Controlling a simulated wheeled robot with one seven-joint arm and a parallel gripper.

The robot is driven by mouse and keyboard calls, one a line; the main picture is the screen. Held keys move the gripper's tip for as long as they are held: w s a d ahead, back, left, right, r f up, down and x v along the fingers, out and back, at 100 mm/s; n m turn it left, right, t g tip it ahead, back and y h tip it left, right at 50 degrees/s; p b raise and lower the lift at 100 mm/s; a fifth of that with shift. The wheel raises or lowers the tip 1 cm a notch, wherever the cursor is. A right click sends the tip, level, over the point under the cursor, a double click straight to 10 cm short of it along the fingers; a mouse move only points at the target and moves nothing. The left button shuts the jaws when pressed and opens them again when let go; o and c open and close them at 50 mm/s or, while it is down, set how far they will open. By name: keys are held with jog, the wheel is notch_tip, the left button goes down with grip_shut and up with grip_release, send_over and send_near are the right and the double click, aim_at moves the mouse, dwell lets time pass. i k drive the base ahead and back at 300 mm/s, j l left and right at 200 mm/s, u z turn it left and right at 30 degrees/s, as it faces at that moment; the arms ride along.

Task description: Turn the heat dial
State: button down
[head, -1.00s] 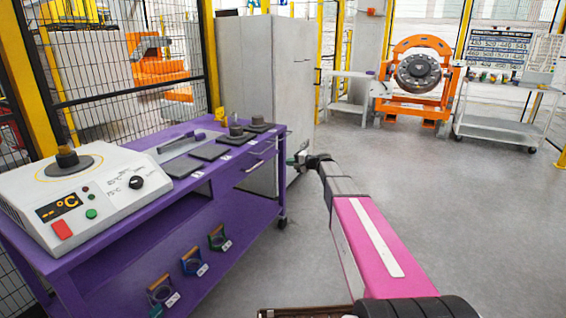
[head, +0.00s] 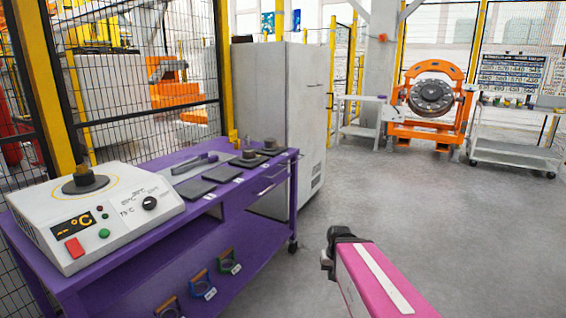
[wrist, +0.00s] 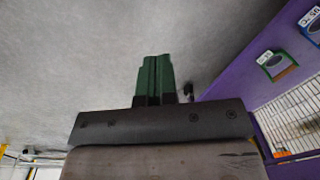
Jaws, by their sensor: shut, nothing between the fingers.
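The heat dial (head: 149,203) is a round black knob on the front panel of a white heater unit (head: 130,235) at the left in the head view. Temperature marks are printed beside it, and the display shows dashes and °C. The heater stands on the near end of a purple bench. My gripper (wrist: 155,78) shows in the wrist view with its two green fingers together and nothing between them. It is over grey floor, well apart from the dial. In the head view my pink arm is at the lower right and the fingers are not clearly seen.
An orange wheel stand (head: 433,130) and a trolley (head: 515,150) are at the back. The middle floor is clear.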

aim_at(150, 203)
jog(key=u, duration=1.95)
